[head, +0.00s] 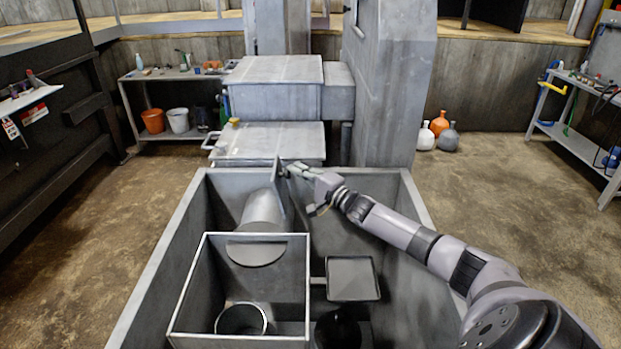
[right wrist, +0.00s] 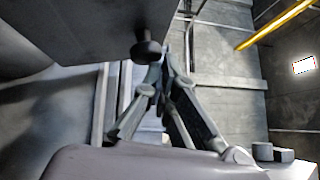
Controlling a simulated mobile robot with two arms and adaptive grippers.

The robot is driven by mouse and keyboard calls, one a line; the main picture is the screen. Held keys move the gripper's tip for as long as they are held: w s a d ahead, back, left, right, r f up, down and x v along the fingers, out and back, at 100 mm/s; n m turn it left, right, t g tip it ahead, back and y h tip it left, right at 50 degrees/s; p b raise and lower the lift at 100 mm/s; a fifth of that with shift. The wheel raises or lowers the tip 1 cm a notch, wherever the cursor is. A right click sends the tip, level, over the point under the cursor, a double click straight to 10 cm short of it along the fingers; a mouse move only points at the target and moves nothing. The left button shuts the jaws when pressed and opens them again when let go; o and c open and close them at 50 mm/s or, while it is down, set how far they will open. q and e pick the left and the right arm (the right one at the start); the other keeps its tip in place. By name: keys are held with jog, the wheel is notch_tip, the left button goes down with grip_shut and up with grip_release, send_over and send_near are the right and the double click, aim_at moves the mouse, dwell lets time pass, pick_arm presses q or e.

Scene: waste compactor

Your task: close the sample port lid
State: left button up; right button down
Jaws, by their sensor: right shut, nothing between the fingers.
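The sample port lid is most likely the thin grey plate (head: 284,190) standing upright, almost edge-on, beside a grey round pipe (head: 262,209) in the head view. In the right wrist view, a broad dark plate (right wrist: 85,28) with a round knob (right wrist: 147,51) fills the upper left. My right gripper (head: 286,171) is at the plate's upper right side, with its fingers shut and empty. In the wrist view the fingertips (right wrist: 165,57) are just right of the knob; I cannot tell whether they touch it. My left gripper is not in view.
A large grey open bin (head: 150,285) surrounds the pipe. An open-topped box (head: 240,285) and a small square plate (head: 352,278) are inside it. Grey machine blocks (head: 275,85) stand behind. Side tables and bare floor lie to both sides.

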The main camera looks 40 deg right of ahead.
jog(key=shift+w+a+f+n+g+h, duration=0.25)
jog(key=shift+w+a+f+n+g, duration=0.5)
jog(key=shift+w+a, duration=0.95)
jog(key=shift+w+a+f+n+g+h, duration=0.2)
jog(key=shift+w+a+f+n+g, duration=0.4)
jog(key=shift+w+a+f, duration=0.85)
jog(key=shift+w+a+f+n+g+h, duration=0.25)
jog(key=shift+w+a+f+n+g, duration=0.45)
jog(key=shift+w+a, duration=1.3)
jog(key=shift+s+a+r, duration=0.15)
jog(key=shift+s+a, duration=0.15)
